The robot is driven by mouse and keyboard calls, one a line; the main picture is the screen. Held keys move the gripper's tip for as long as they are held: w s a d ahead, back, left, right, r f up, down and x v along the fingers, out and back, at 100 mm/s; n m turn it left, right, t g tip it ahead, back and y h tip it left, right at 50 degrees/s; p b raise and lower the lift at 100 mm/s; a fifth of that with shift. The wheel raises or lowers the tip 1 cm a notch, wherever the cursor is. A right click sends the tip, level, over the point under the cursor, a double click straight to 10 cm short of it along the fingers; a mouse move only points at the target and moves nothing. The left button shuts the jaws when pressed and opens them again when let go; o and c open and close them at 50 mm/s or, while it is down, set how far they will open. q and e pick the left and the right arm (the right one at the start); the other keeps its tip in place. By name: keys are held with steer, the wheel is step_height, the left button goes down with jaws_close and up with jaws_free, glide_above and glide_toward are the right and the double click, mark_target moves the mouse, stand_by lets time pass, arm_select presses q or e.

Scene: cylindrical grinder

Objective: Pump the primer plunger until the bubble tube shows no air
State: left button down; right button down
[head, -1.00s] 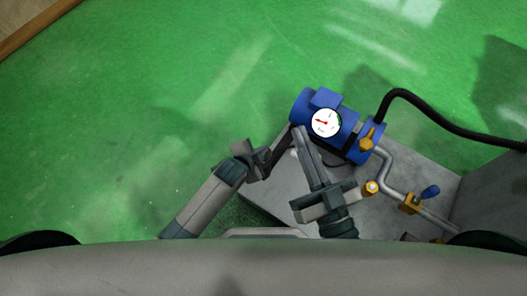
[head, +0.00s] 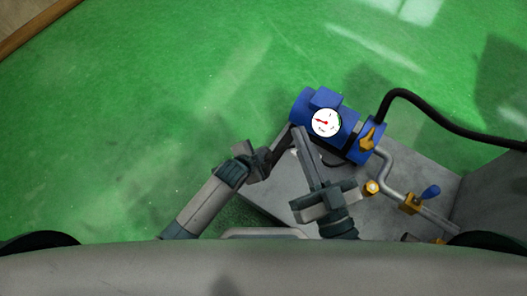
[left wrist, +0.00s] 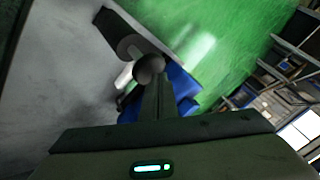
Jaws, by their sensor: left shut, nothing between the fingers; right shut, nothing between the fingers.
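The blue pump (head: 318,100) stands on a grey metal base, with a round white gauge (head: 326,122) with a red needle on its top. My left gripper (head: 291,132) is shut and empty, its fingertips close to the pump's left lower side. My right gripper (head: 298,131) is shut and empty, its long fingers reaching to the same spot. In the left wrist view a dark round knob (left wrist: 149,67) sits at the left fingertips; it may be the plunger's knob, and contact cannot be told. In the head view the fingers hide this area. I cannot make out the bubble tube for certain.
A brass fitting with a pale round face (head: 372,187) sits right of my right gripper. A black hose (head: 440,112) runs right from the pump. Green floor (head: 130,110) is open at left.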

arm_select(q)
steer(key=shift+f+b, duration=0.45)
steer(key=shift+f, duration=0.8)
stand_by(1.0)
steer(key=shift+r, duration=0.1)
steer(key=shift+r+p, duration=2)
steer(key=shift+p, duration=0.5)
steer(key=shift+r, duration=0.1)
step_height(320, 180, up, 5)
steer(key=p, duration=0.5)
steer(key=shift+p, duration=0.3)
